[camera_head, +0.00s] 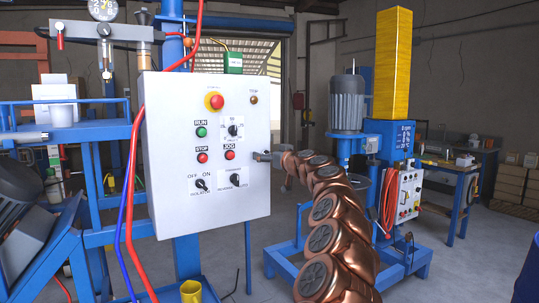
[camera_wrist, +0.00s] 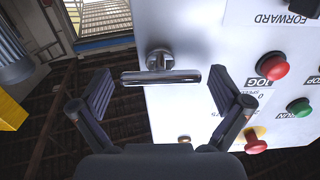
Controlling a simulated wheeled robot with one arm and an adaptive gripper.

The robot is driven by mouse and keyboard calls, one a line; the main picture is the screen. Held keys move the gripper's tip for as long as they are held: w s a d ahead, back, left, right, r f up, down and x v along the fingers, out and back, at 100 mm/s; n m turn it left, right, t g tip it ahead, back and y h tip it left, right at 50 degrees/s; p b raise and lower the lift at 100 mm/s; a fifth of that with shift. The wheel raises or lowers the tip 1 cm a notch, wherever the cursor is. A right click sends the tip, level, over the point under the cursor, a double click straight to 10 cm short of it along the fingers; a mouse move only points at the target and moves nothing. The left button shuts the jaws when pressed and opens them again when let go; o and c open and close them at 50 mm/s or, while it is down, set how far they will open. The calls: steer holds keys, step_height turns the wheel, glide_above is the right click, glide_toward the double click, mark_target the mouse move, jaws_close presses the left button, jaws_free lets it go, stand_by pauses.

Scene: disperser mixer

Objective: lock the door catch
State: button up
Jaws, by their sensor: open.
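The door catch (camera_wrist: 160,77) is a shiny metal T-shaped handle on a round base in the wrist view. It sits on the white control box (camera_wrist: 195,40) close to the door's edge, and its bar lies across the picture. My gripper (camera_wrist: 159,90) is open, with one dark finger to the left of the bar and one to the right. No finger visibly touches it. In the head view my gripper (camera_head: 274,157) is at the right edge of the control box (camera_head: 208,222); the catch cannot be made out clearly there.
The box front carries a red emergency stop (camera_head: 215,101), push buttons and rotary switches. The red JOG button (camera_wrist: 272,66) is right of my fingers in the wrist view. A blue mixer with a grey motor (camera_head: 347,101) stands behind my arm. Red hoses (camera_head: 134,190) hang along the box's left side.

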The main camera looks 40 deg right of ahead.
steer(key=shift+c, duration=0.3)
steer(key=c, duration=1)
steer(key=shift+c, duration=0.2)
steer(key=m, duration=0.4)
steer(key=shift+r+m, duration=0.1)
steer(key=shift+m, duration=0.2)
steer(key=m+p, duration=0.1)
steer(key=m, duration=0.3)
steer(key=shift+d+m+p, duration=0.15)
steer(key=shift+m+p, duration=0.2)
steer(key=shift+m, duration=0.05)
steer(key=m+p, duration=0.2)
steer(key=m, duration=0.3)
steer(key=shift+p, duration=0.4)
steer(key=shift+f+m+p, duration=0.15)
steer(key=shift+m+p, duration=0.35)
steer(key=shift+m, duration=0.35)
steer(key=shift+f+m+p, duration=0.15)
steer(key=shift+m+p, duration=0.3)
steer(key=shift+m, duration=0.4)
steer(key=shift+d, duration=0.1)
